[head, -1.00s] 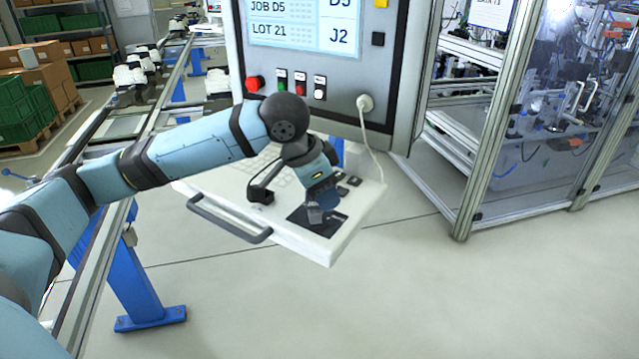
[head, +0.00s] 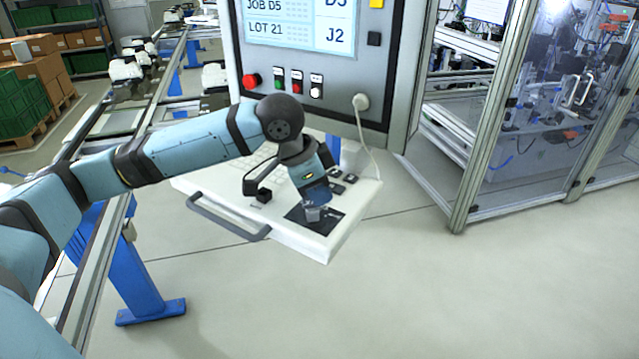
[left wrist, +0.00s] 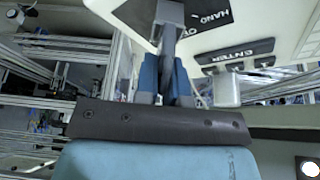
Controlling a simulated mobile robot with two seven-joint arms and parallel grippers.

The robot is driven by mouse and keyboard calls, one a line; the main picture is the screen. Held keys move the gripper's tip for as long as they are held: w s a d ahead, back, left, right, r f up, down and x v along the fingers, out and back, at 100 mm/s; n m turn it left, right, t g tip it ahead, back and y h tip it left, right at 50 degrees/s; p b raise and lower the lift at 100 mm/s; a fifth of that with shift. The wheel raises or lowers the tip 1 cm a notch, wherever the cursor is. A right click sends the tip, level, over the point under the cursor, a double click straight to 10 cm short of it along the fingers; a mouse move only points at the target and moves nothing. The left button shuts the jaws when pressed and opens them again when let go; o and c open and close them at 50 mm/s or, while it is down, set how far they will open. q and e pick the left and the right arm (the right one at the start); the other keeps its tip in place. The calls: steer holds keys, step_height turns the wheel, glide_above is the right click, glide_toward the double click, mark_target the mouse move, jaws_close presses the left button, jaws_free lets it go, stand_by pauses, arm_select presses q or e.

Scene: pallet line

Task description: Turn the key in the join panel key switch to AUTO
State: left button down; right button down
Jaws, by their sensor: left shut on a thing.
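The join panel key switch (left wrist: 170,12) is a grey block on a dark label plate (head: 300,214), at the front right of the white console shelf. In the left wrist view, the word HAND and part of another label show to the right of the switch. My left gripper (head: 313,208) points down at the switch. Its blue fingers (left wrist: 166,82) are shut on the grey key (left wrist: 168,48), which runs up to the switch. AUTO is not readable, and I cannot tell which mark the key points to. My right gripper is not in view.
The shelf (head: 312,244) has a handle (head: 228,220) in front and dark keys, one marked ENTER (left wrist: 236,52). The panel with screen and buttons (head: 297,85) stands behind. A fenced machine cell (head: 480,130) is at right, a conveyor (head: 150,110) at left. The front floor is clear.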

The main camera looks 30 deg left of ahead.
arm_select(q)
steer(key=shift+s+d+r+m+g+h+p, duration=0.1)
steer(key=shift+m+g+h+p, duration=0.35)
steer(key=shift+m+p, duration=1.15)
steer(key=shift+s+d+m+g, duration=0.15)
steer(key=shift+m+g, duration=0.3)
steer(key=shift+m, duration=0.75)
steer(key=m, duration=0.1)
steer(key=m+g, duration=0.1)
steer(key=shift+s+m+h, duration=0.2)
steer(key=shift+m+h, duration=0.1)
steer(key=shift+h, duration=0.05)
steer(key=shift+m+g, duration=0.3)
steer(key=shift+m, duration=0.4)
steer(key=m, duration=0.1)
steer(key=m+g, duration=0.1)
steer(key=m, duration=0.2)
steer(key=shift+s+m+g, duration=0.3)
steer(key=shift+m+g, duration=0.1)
steer(key=m, duration=0.2)
steer(key=m+g+y, duration=0.1)
steer(key=shift+s+a, duration=0.2)
steer(key=shift+a, duration=0.05)
steer(key=c, duration=0.7)
jaws_free()
steer(key=shift+o, duration=0.2)
